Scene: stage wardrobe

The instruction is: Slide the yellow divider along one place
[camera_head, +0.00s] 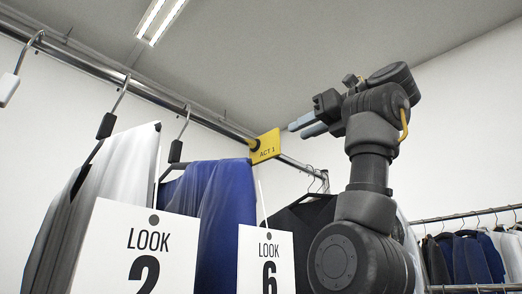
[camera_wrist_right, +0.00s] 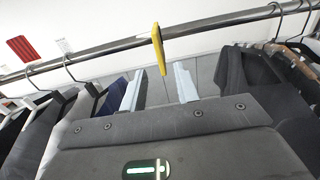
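The yellow divider (camera_head: 265,147), marked ACT 1, hangs on the metal rail (camera_head: 75,59) just right of a blue garment (camera_head: 228,200). My right gripper (camera_head: 301,127) is to the right of the divider in the head view, its pale fingers pointing at it with a small gap. In the right wrist view the divider (camera_wrist_right: 158,48) is seen edge-on on the rail, and its lower end lies between the two parted fingers (camera_wrist_right: 159,70) in the picture. The gripper is open and holds nothing. My left gripper is not in view.
White tags LOOK 2 (camera_head: 147,245) and LOOK 6 (camera_head: 265,262) hang before a grey-white garment and the blue one. Dark hangers (camera_head: 107,125) hang on the rail left of the divider. A dark garment (camera_head: 300,225) hangs beyond it. Another rack (camera_head: 465,250) of clothes stands at the right.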

